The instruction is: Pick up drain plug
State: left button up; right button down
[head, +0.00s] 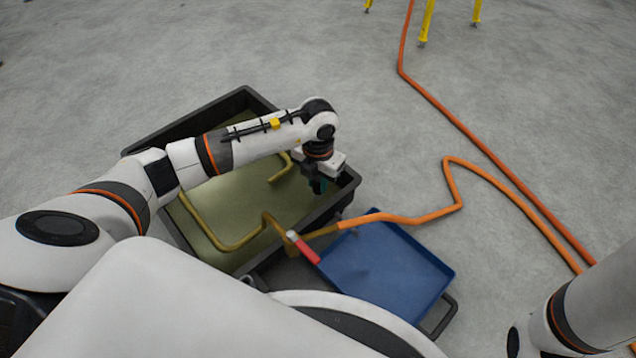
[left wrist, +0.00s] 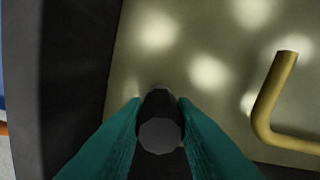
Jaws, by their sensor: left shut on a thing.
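My left gripper (head: 319,186) points down at the right end of a dark tub (head: 345,187). In the left wrist view its two teal fingers (left wrist: 160,125) are shut on a small dark plug with a flat grey faceted end (left wrist: 160,136), which I take to be the drain plug. The plug sits between the fingertips, close to the tub's dark wall (left wrist: 80,75). Its lower part is hidden, and I cannot tell whether it is clear of the surface below. In the head view the plug is not clearly visible. My right gripper is out of view.
The tub has a yellowish, shiny inside (head: 235,205) and a bent brass-coloured pipe (head: 225,245). A red handle (head: 303,248) is beside a blue tray (head: 385,270) at the tub's front right. An orange hose (head: 450,185) runs across the floor. Yellow legs (head: 427,22) stand far back.

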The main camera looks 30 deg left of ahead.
pick_arm(q)
notch_tip(320, 180, up, 10)
jog(key=p, duration=0.7)
jog(key=shift+p, duration=0.35)
